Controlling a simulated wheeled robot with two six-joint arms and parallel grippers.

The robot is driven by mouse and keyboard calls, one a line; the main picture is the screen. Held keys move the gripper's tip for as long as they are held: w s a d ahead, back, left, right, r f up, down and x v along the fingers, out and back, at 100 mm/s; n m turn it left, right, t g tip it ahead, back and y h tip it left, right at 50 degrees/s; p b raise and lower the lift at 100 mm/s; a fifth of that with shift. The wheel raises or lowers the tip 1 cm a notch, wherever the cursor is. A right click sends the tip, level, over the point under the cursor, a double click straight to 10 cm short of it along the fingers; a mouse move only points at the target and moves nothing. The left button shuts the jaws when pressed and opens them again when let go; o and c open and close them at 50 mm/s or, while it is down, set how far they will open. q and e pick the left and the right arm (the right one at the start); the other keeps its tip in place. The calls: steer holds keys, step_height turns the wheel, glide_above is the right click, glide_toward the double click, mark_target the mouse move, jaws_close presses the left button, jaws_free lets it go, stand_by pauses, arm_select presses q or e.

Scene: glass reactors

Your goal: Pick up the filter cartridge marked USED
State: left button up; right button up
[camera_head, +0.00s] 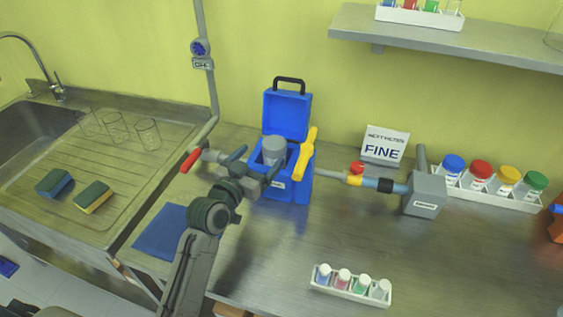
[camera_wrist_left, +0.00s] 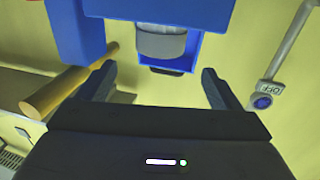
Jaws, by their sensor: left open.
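The filter housing (camera_head: 288,190) is a blue box on the bench with its lid (camera_head: 287,115) raised. A grey cylinder, seemingly the filter cartridge (camera_head: 273,148), stands upright in its open top; I can read no USED mark on it. My left gripper (camera_head: 256,163) is open and empty at the housing's left front, its fingers pointing towards the cylinder. In the left wrist view the cylinder (camera_wrist_left: 162,44) shows beyond and between the spread fingertips (camera_wrist_left: 158,72), apart from them. The cylinder's lower part is hidden in the housing. My right gripper is not in view.
A yellow lever (camera_head: 306,155) stands at the housing's right, close to the cylinder. A red-handled pipe (camera_head: 192,160) lies left. A blue mat (camera_head: 162,231) lies front left.

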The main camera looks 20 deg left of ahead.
mark_target(277, 139)
arm_select(q)
steer(key=x, duration=0.2)
steer(key=p+x, duration=0.1)
steer(key=x, duration=0.1)
steer(key=shift+d+r, duration=0.1)
steer(key=shift+r, duration=0.15)
steer(key=shift+w+f+p, duration=0.1)
steer(key=shift+w+p, duration=0.2)
steer(key=shift+w, duration=0.05)
steer(key=x, duration=0.1)
steer(key=p+x, duration=0.2)
steer(key=x, duration=0.1)
steer(key=shift+f, duration=0.3)
steer(key=shift+w+d+f, duration=0.2)
steer(key=shift+w, duration=0.35)
steer(key=shift+c, duration=0.9)
steer(key=c, duration=1.1)
steer(key=shift+c, duration=0.8)
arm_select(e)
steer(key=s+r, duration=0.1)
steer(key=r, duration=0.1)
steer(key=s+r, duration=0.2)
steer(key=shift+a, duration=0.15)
arm_select(q)
steer(key=shift+r, duration=0.15)
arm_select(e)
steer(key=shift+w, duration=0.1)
